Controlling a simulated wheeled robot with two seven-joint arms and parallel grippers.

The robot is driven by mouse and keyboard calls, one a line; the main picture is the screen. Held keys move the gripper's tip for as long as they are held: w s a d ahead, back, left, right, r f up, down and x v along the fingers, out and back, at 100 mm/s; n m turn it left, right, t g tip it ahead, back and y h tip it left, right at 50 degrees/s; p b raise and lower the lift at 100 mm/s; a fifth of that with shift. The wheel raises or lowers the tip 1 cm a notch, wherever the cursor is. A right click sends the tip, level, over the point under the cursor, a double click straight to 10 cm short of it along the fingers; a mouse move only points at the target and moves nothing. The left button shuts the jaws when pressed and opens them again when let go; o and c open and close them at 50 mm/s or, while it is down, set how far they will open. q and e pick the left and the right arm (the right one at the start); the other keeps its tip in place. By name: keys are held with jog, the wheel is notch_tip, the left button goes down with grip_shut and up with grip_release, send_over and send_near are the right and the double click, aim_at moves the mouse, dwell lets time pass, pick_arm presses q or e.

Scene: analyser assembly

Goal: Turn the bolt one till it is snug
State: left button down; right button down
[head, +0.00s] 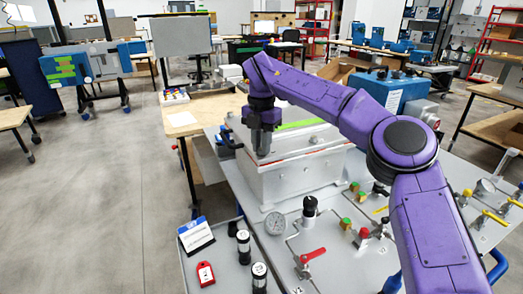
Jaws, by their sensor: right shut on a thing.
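My right arm is purple and reaches in from the lower right. Its dark gripper (263,150) points straight down at the near left corner of the grey-white analyser housing (292,183). The gripper is shut at the housing's top flange, on what its place suggests is the bolt. The bolt itself is hidden by the fingers and too small to make out. A green strip (301,124) lies on the housing's lid, behind the gripper. My left gripper is not in view.
A gauge (275,223), a black knob (309,206) and a red-handled valve (313,255) stand in front of the housing. A blue unit (392,88) stands behind my arm.

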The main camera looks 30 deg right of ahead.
jog(key=m+b, duration=0.4)
jog(key=m, duration=0.2)
jog(key=shift+m, duration=0.3)
jog(key=m+b, duration=0.3)
jog(key=m, duration=0.3)
jog(key=m+b, duration=0.1)
jog(key=m, duration=0.2)
jog(key=m+b, duration=0.1)
jog(key=m, duration=0.2)
jog(key=shift+m, duration=0.3)
jog(key=m, duration=0.5)
jog(key=shift+r+m, duration=0.1)
jog(key=shift+m, duration=0.2)
jog(key=c, duration=1)
grip_release()
